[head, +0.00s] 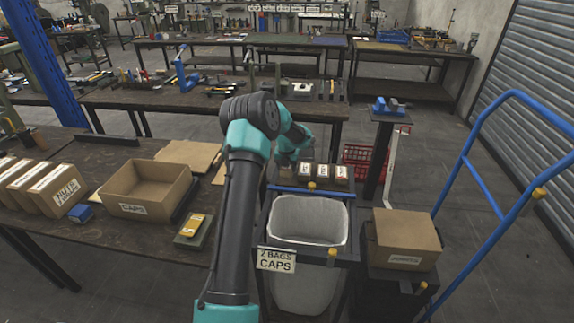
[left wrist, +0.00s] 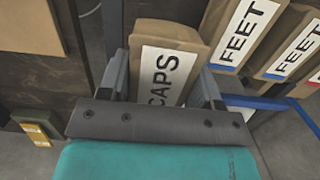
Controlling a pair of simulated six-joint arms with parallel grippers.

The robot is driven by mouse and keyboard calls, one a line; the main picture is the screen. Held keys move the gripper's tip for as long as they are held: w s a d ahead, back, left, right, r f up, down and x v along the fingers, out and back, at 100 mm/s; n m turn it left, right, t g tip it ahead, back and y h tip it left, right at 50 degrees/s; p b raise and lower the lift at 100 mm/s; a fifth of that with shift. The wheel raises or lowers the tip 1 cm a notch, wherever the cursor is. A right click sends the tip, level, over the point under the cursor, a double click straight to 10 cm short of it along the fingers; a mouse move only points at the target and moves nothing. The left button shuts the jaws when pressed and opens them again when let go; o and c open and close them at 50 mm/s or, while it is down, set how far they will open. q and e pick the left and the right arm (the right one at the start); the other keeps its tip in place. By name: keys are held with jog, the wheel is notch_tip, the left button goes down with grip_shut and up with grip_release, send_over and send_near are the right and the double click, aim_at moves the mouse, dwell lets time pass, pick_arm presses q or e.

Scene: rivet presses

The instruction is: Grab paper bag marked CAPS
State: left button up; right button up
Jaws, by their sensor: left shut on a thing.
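The brown paper bag marked CAPS (left wrist: 170,32) stands between the two grey fingers of my left gripper (left wrist: 163,78) in the left wrist view. The fingers touch its sides, shut on it, and its white label faces the camera. In the head view my left gripper (head: 284,168) is at the left end of the row of small bags behind the bin; my own arm mostly hides the CAPS bag there. My right gripper is not in view.
Bags marked FEET (left wrist: 243,32) stand close to the right, by a blue rail (left wrist: 262,103). A lined bin (head: 308,236) has a sign reading "2 BAGS CAPS" (head: 276,260). An open CAPS box (head: 150,188) is on the left bench; another box (head: 403,238) stands right.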

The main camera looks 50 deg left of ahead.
pick_arm(q)
jog(key=s+d+r, duration=0.1)
jog(key=s+d, duration=0.7)
jog(key=d, duration=0.1)
jog(key=shift+d+r, duration=0.1)
dwell(0.4)
